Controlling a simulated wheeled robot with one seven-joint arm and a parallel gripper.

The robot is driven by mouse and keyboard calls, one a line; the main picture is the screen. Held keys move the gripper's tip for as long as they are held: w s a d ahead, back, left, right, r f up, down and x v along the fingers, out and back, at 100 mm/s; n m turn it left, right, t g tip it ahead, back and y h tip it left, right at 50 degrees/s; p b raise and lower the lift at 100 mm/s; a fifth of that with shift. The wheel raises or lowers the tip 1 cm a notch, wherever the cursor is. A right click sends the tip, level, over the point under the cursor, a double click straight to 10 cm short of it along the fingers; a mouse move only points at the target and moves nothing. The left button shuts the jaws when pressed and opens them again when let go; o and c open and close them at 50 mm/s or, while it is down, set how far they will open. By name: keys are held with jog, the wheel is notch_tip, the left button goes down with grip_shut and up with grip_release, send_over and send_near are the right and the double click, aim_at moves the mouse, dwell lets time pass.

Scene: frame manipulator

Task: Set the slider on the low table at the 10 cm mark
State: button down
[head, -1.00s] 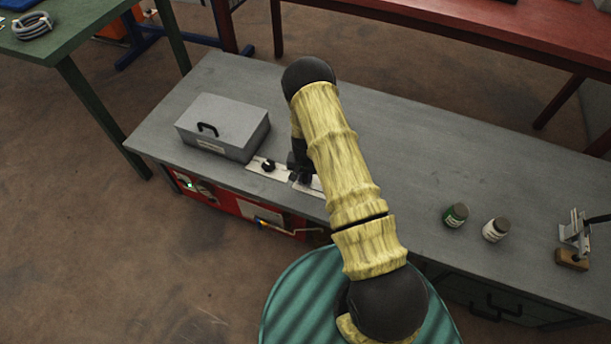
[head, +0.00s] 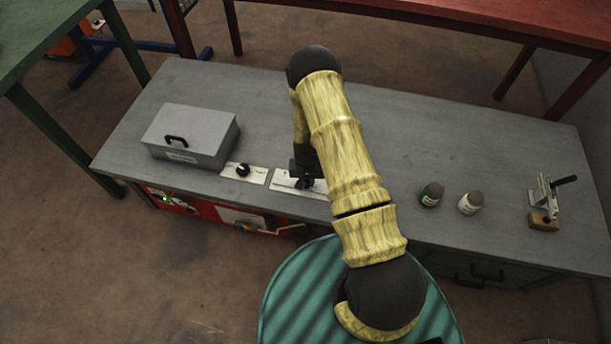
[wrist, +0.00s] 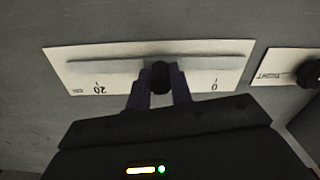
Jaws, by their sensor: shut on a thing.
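The slider is a dark knob (wrist: 160,77) on a white scale plate (wrist: 120,50) with a long grey slot, on the low table (head: 400,150). In the wrist view, upside-down marks show 20 at the left and 0 at the right. The knob stands about midway between them. No 10 label is visible; my gripper covers the plate's middle edge. My gripper (wrist: 160,95) is shut on the knob, one finger on each side. In the head view, my gripper (head: 304,183) is over the plate (head: 283,184), and my arm hides its right part.
A dial (head: 243,170) on its own small plate is left of the slider plate, with a grey box (head: 190,135) beyond. The table behind the plate is clear.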

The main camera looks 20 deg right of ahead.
jog(key=shift+s+d, duration=0.25)
jog(key=shift+d, duration=0.2)
jog(key=c, duration=1.3)
grip_release()
jog(key=shift+o, duration=0.2)
jog(key=shift+r, duration=0.1)
